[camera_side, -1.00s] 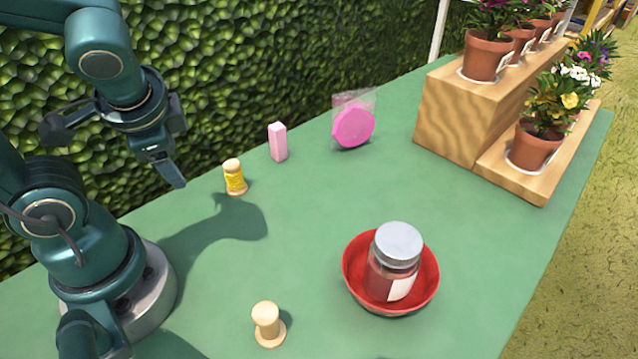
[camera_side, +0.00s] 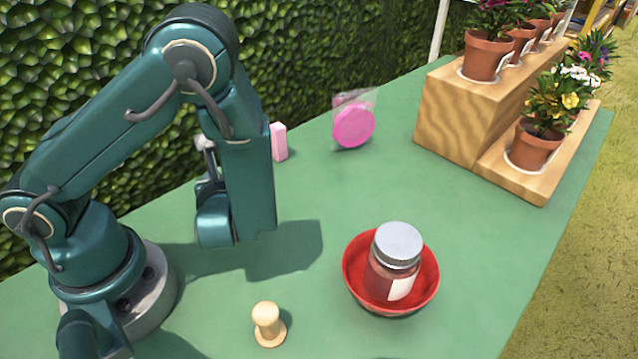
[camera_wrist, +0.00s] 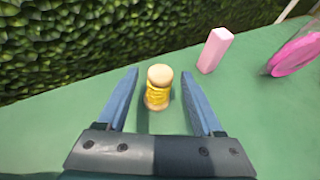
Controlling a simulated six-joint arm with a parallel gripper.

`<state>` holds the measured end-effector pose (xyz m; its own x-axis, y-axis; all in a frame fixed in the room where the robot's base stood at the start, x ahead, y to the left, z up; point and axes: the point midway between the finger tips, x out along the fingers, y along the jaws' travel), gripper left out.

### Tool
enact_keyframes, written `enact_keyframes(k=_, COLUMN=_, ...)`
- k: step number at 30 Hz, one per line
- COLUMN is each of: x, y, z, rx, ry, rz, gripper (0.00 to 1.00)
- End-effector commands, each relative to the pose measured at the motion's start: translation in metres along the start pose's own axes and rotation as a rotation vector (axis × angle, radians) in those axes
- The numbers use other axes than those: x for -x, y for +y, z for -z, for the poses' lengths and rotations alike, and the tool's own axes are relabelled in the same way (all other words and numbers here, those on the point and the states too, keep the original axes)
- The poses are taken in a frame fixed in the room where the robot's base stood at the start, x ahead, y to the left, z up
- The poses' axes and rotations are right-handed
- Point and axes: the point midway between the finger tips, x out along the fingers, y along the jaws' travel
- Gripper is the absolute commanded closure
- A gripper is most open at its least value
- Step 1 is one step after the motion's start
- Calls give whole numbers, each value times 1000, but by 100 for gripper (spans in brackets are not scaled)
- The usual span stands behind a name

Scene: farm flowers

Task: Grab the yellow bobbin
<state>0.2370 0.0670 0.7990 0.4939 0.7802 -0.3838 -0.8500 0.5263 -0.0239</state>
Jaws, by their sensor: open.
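The yellow bobbin (camera_wrist: 158,90) stands upright on the green table in the wrist view, a wooden spool wound with yellow thread. My gripper (camera_wrist: 160,85) is open, with one blue finger to the left of the bobbin and one to its right. There is a gap on both sides, and neither finger touches it. In the side view my arm hides the bobbin and most of my gripper.
A pink block (camera_side: 278,142) and a pink disc in clear wrap (camera_side: 353,126) stand beyond the bobbin. A bare wooden bobbin (camera_side: 267,323) stands in front. A red bowl (camera_side: 350,270) holds a lidded jar (camera_side: 392,265). Wooden flower steps (camera_side: 455,110) stand at the right; a hedge lines the back.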

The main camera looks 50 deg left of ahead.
Motion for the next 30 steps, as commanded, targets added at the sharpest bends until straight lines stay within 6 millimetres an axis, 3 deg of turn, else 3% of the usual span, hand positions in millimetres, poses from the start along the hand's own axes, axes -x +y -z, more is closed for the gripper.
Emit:
enact_keyframes(k=5, x=-3, y=0, z=5, rx=-33, ry=-2, rz=10, gripper=32)
enact_keyframes(k=18, x=-45, y=0, z=5, rx=-29, ry=-1, rz=6, gripper=32)
enact_keyframes(k=29, x=-49, y=0, z=5, rx=-30, ry=-1, rz=10, gripper=32)
enact_keyframes(k=30, x=-49, y=0, z=5, rx=-30, ry=-1, rz=10, gripper=47)
